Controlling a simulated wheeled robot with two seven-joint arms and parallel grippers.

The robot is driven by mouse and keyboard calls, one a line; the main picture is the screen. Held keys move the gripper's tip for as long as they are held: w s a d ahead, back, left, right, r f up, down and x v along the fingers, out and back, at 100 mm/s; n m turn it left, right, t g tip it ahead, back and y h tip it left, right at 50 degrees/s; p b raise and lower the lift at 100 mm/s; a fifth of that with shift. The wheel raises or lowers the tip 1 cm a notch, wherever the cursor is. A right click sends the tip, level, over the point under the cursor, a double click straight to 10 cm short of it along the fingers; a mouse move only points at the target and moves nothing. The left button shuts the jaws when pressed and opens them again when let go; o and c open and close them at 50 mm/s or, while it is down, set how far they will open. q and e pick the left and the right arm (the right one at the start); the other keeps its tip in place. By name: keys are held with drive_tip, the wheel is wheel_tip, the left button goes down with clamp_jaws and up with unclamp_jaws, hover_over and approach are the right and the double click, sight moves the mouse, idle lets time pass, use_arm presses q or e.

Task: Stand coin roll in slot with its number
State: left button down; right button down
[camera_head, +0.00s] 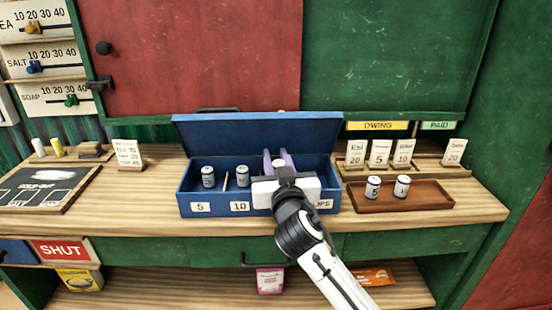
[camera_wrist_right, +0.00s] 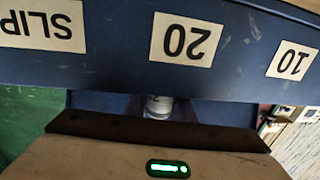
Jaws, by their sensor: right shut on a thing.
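The open blue cash box (camera_head: 186,197) stands on the counter with number labels on its front. The labels 5 (camera_head: 200,207) and 10 (camera_head: 239,206) show; my right arm hides the one between 10 and slips. The wrist view shows the 20 label (camera_wrist_right: 187,40) upside down. My right gripper (camera_head: 279,163) is over the box, shut on a white coin roll (camera_wrist_right: 158,106), whose printed number I cannot read fully. One roll (camera_head: 208,177) stands behind label 5 and another (camera_head: 242,176) behind label 10. My left gripper is not in view.
A brown tray (camera_head: 436,198) on the right holds two more rolls, one (camera_head: 373,188) marked 5 and another (camera_head: 402,186). Price cards (camera_head: 380,153) stand behind it. A dark slate board (camera_head: 38,187) lies at left. The box's raised lid (camera_head: 258,130) is behind the gripper.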

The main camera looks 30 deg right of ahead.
drive_tip(key=shift+f, duration=0.2)
drive_tip(key=c, duration=1.5)
unclamp_jaws()
drive_tip(key=shift+r, duration=0.1)
drive_tip(key=shift+r+p, duration=0.4)
drive_tip(key=shift+b+v, duration=0.6)
drive_tip(key=shift+v, duration=5.45)
drive_tip(key=shift+r, duration=0.15)
